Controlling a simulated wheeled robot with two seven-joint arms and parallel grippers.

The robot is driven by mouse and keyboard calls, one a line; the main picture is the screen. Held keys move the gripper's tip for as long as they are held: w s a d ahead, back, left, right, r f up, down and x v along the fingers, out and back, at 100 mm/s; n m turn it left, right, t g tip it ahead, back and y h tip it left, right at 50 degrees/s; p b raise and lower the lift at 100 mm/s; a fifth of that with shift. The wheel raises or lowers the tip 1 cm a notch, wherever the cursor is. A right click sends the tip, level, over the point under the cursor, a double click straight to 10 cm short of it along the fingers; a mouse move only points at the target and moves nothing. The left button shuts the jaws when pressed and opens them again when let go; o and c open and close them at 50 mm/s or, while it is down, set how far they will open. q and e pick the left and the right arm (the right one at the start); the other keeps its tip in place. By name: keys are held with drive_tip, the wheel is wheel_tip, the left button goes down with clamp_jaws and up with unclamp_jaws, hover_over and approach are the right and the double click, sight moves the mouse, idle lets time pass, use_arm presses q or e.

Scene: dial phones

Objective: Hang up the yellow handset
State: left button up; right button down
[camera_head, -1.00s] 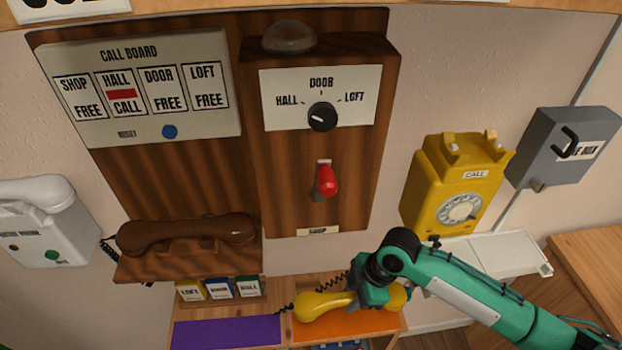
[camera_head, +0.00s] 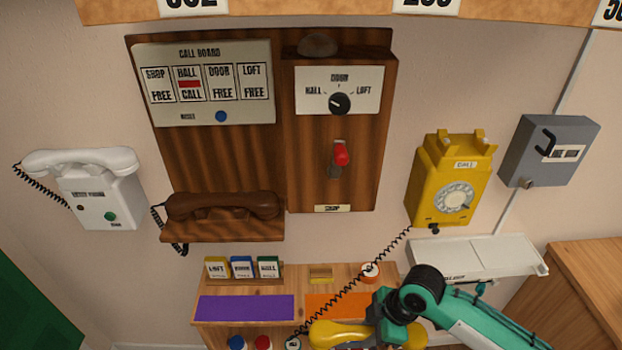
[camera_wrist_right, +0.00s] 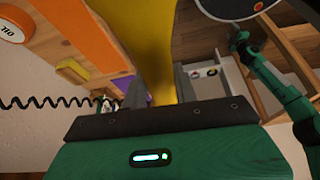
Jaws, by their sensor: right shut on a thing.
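The yellow handset (camera_head: 345,335) is in my right gripper (camera_head: 385,328), low in the head view, in front of the small wooden shelf. In the right wrist view the handset (camera_wrist_right: 145,45) sits between the two fingers (camera_wrist_right: 155,92), which are shut on it. A black coiled cord (camera_head: 352,278) runs from the handset area up to the yellow phone. The yellow dial phone (camera_head: 430,190) hangs on the wall at the right, and its two cradle prongs on top are empty.
The shelf (camera_head: 335,272) bears a purple mat (camera_head: 245,308), an orange mat (camera_head: 340,303) and cards. A brown handset (camera_head: 225,206) lies on the wooden board. A white phone (camera_head: 95,190) is at left, a grey box (camera_head: 550,150) at right. A white ledge (camera_head: 480,257) sits below the yellow phone.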

drive_tip(key=shift+w+d+r+m, duration=0.25)
drive_tip(key=shift+w+m, duration=0.35)
drive_tip(key=shift+w, duration=0.05)
drive_tip(key=shift+w+d+r+m+t, duration=0.1)
drive_tip(key=shift+d+r+m+t, duration=0.05)
drive_tip(key=shift+r+m+t, duration=0.2)
drive_tip(key=shift+d+r+m, duration=0.15)
drive_tip(key=shift+r+m, duration=0.15)
drive_tip(key=shift+m, duration=0.15)
drive_tip(key=d+r+m+t+h, duration=0.1)
drive_tip(key=d+r+m+h, duration=0.1)
drive_tip(key=r+m, duration=0.3)
drive_tip(key=w+d+r+m+t+h, duration=0.1)
drive_tip(key=d+r+m+t+h, duration=0.1)
drive_tip(key=d+r+m, duration=0.3)
drive_tip(key=shift+d+r+m+h, duration=0.2)
drive_tip(key=shift+m+h, duration=0.1)
drive_tip(key=shift+m, duration=2)
drive_tip(key=shift+w+a, duration=0.1)
